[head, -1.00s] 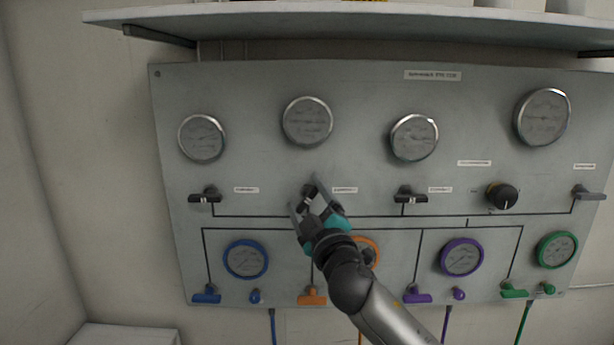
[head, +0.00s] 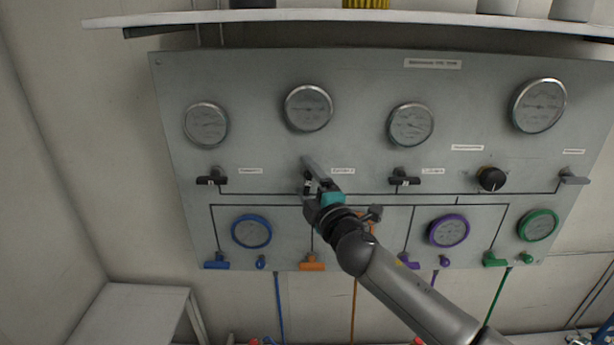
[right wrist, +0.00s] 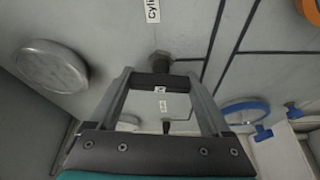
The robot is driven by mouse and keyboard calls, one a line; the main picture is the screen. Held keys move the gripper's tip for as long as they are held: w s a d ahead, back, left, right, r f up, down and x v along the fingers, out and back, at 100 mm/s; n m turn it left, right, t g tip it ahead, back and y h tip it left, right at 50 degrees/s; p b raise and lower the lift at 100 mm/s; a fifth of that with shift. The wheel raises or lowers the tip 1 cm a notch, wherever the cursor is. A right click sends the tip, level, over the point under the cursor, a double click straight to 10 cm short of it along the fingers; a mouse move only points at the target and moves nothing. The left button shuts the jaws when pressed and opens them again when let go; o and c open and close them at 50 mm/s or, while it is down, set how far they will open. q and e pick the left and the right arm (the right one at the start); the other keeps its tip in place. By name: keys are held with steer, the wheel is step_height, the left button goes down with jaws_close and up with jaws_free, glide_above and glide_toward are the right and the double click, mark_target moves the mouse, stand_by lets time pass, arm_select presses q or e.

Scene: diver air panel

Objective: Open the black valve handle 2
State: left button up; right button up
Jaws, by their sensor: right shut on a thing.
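The black valve handle 2 shows in the right wrist view (right wrist: 160,80) as a dark bar on a round stem, with a small white mark on it. It spans the space between the fingers of my right gripper (right wrist: 159,88), which is shut on it. In the head view my right gripper (head: 309,176) is at the panel, left of the second cylinder label (head: 343,171), and mostly hides the handle. How far the handle is turned is hard to tell. My left gripper is not in view.
The grey panel (head: 262,100) carries gauges, a black handle to the left (head: 212,180), another to the right (head: 404,180) and a black knob (head: 491,179). Coloured valves, such as the orange one (head: 312,263), sit along the bottom. A shelf (head: 230,17) juts out above.

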steer(key=o, duration=1.2)
steer(key=shift+c, duration=0.2)
steer(key=b+v, duration=0.2)
steer(key=v, duration=1.3)
steer(key=shift+s+d, duration=0.1)
